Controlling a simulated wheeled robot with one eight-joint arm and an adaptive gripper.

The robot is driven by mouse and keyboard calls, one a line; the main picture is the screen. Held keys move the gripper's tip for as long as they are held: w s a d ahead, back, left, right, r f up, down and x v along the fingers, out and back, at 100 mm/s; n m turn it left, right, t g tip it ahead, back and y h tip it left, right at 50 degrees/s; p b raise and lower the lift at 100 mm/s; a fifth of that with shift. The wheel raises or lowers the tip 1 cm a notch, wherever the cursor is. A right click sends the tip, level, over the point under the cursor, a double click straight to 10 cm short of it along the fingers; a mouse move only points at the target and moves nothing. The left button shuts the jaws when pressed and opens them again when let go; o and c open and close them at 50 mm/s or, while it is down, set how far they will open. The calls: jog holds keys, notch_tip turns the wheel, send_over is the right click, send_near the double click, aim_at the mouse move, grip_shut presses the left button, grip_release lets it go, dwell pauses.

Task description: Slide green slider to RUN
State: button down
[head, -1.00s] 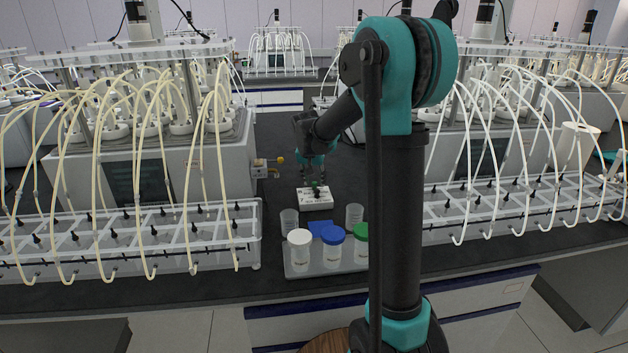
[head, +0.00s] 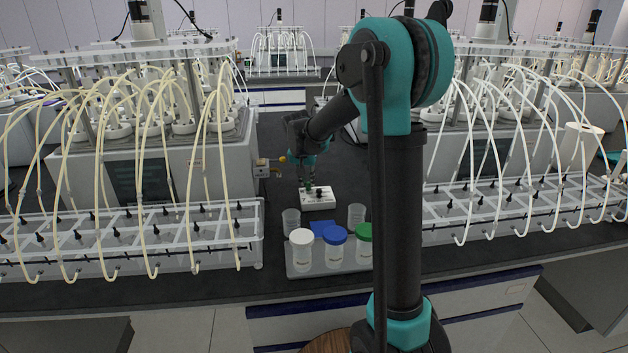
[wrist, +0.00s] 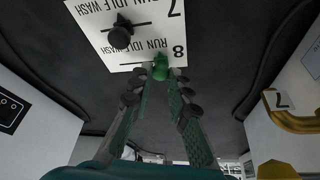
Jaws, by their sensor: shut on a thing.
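The white slider panel (head: 318,203) lies on the dark bench, in front of my gripper in the head view. In the wrist view the panel (wrist: 95,15) shows upside down, with two rows numbered 7 and 8 and the words RUN, IDLE and WASH. The green slider (wrist: 160,68) is on row 8, near the end by the number 8, at what looks like the RUN word. My gripper (wrist: 160,76) is shut on the green slider, its fingertips on either side. A black slider (wrist: 120,35) sits on row 7, apart from my fingers.
A tray (head: 290,272) with white-, blue- and green-lidded jars stands in front of the panel. Reactor units (head: 215,165) with tubing stand left and right. A yellow-ended fitting (head: 281,160) juts out left of my gripper.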

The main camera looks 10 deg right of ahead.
jog(key=c, duration=1.4)
grip_release()
jog(key=shift+a, duration=0.25)
jog(key=shift+c, duration=0.2)
jog(key=v, duration=1.2)
